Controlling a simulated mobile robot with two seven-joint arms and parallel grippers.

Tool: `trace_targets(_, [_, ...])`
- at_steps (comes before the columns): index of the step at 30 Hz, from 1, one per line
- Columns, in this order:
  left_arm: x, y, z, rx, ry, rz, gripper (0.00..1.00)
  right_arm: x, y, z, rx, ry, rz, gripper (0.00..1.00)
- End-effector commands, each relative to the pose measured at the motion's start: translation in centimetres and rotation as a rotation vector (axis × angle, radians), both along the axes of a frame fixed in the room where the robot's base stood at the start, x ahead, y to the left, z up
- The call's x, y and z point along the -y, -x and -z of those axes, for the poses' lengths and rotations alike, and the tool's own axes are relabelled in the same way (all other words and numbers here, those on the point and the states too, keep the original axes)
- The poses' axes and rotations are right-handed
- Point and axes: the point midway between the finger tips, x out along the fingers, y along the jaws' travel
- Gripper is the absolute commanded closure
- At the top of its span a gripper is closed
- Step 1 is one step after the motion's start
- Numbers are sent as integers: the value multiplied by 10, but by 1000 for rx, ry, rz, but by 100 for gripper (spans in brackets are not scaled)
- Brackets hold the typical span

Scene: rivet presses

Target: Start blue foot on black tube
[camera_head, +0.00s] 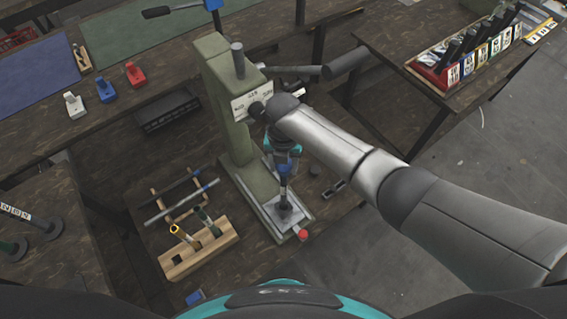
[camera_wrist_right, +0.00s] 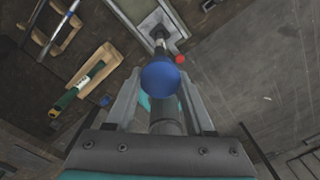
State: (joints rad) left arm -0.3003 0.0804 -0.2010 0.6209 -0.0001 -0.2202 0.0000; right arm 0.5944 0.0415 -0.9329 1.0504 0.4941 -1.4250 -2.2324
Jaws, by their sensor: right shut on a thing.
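My right gripper (camera_head: 283,152) reaches down in front of the green press (camera_head: 226,105). In the right wrist view its fingers (camera_wrist_right: 158,100) are closed around a dark grey cylindrical part with the rounded blue foot (camera_wrist_right: 160,78) at its far end. The blue foot (camera_head: 285,168) also shows in the head view, just above the upright black tube (camera_head: 284,191). The tube's lower end is at the press's base plate (camera_head: 283,212). The contact between foot and tube is hidden, so I cannot tell how far they are joined. My left gripper is out of view.
A red knob (camera_head: 303,234) sits at the plate's front corner. White, blue and red small parts lie on the left bench (camera_head: 40,120).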

Motion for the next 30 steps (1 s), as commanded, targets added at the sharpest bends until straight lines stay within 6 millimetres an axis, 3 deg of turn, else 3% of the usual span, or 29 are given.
trace_targets(30, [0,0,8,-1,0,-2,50,-1,0,11,0,-1,0,99])
